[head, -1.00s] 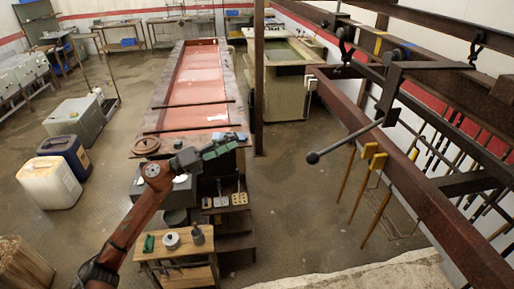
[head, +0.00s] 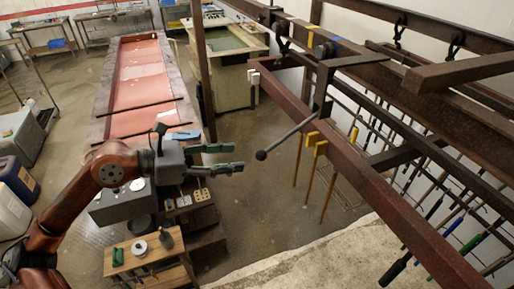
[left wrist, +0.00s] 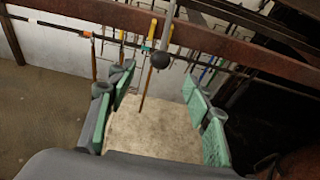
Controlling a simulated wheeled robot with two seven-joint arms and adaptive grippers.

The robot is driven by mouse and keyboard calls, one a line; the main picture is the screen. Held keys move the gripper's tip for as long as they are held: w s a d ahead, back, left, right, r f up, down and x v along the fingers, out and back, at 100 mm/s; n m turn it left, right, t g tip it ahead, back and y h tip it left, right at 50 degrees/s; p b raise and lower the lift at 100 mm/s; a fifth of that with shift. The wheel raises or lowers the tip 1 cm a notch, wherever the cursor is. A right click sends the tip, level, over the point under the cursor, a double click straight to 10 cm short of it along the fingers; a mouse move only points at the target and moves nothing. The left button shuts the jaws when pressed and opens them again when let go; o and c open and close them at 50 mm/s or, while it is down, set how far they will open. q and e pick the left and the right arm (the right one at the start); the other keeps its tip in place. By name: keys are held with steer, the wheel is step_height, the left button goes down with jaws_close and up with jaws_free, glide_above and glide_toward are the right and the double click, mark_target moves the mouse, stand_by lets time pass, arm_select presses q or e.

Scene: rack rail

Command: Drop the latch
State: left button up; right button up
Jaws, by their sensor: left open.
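The latch appears to be a dark lever with a round black knob (head: 261,155), hanging at a slant from a bracket (head: 322,88) on the rusty rack rail (head: 345,158). In the head view my left gripper (head: 240,158) is open and empty, its green-padded fingers pointing right, with the tips close to the knob in the picture. In the left wrist view the knob (left wrist: 160,60) shows beyond and between the open fingers (left wrist: 160,95), near the rail (left wrist: 200,38). No contact shows. My right gripper is not seen.
Yellow-handled tools (head: 318,145) hang just below the rail, behind the knob. A small work table (head: 150,255) and a dark bench with a grey box (head: 122,205) stand under my left arm. A long red-topped trough (head: 140,75) runs behind. Open floor (head: 265,215) lies below the gripper.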

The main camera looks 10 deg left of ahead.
mark_target(256, 156)
arm_select(q)
steer(key=p+x, duration=0.2)
steer(key=x, duration=0.5)
steer(key=shift+w+d, duration=0.1)
steer(key=shift+d, duration=0.2)
steer(key=shift+x, duration=0.85)
steer(key=shift+f, duration=0.1)
steer(key=c, duration=1)
